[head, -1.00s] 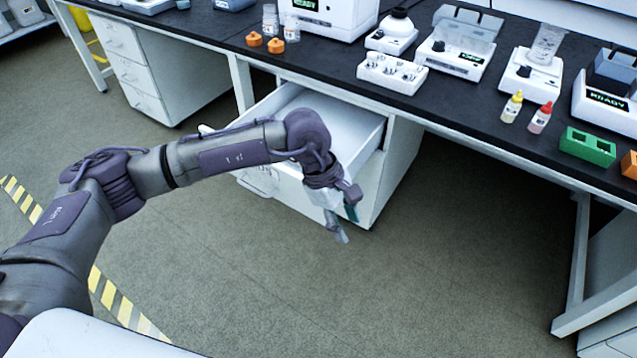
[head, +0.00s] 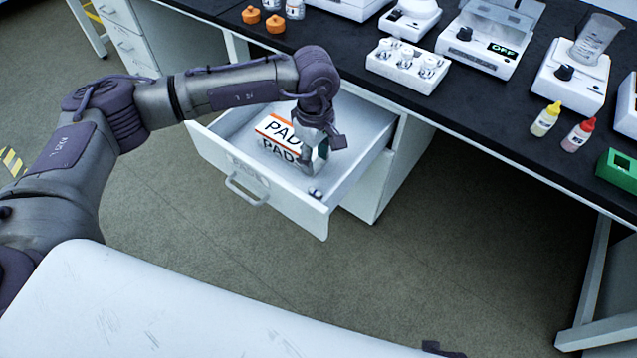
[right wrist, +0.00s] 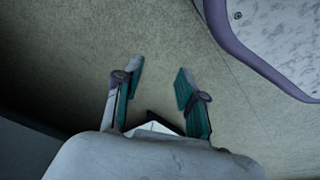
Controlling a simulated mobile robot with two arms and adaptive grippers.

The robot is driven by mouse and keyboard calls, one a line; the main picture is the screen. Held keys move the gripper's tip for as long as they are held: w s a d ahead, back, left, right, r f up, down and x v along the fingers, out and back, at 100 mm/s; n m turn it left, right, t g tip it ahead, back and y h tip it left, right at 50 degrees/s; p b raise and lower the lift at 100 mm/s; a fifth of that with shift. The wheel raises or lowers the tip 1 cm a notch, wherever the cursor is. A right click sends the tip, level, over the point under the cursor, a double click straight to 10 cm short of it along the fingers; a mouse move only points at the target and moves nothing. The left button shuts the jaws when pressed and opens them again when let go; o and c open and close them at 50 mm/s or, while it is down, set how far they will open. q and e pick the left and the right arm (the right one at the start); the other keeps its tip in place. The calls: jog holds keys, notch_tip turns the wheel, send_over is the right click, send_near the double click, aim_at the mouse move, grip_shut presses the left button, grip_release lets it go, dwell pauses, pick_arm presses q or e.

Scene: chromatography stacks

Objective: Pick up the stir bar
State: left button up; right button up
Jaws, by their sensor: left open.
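My left gripper (head: 314,160) points down into the open drawer (head: 265,190) in the head view. It is open, with nothing seen between its fingers, though the fingers are partly hard to make out. A small dark and pale piece (head: 316,194), perhaps the stir bar, lies in the drawer's front right corner, just below and apart from the gripper. It is too small to be sure of. My right gripper (right wrist: 160,68) shows in the right wrist view with its teal-padded fingers apart and nothing between them, above bare floor.
A box marked PADS (head: 278,128) lies in the drawer, left of my left gripper. The drawer walls surround the gripper. The black bench (head: 440,110) above holds a white vial rack (head: 408,66), stirrer devices, orange pieces and two dropper bottles. The floor in front is clear.

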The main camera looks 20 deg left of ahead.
pick_arm(q)
send_over(315, 191)
jog(key=f, duration=0.6)
jog(key=shift+s+d+f, duration=0.1)
jog(key=shift+s+f, duration=0.05)
jog(key=shift+s, duration=0.1)
jog(key=f, duration=0.3)
jog(key=f+b, duration=0.1)
jog(key=f, duration=0.1)
jog(key=shift+w+f, duration=0.2)
jog(key=shift+w, duration=0.05)
jog(key=shift+f, duration=0.15)
grip_shut()
pick_arm(e)
jog(key=r, duration=0.1)
jog(key=w+r, duration=0.1)
jog(key=r, duration=0.1)
jog(key=shift+w+r, duration=0.1)
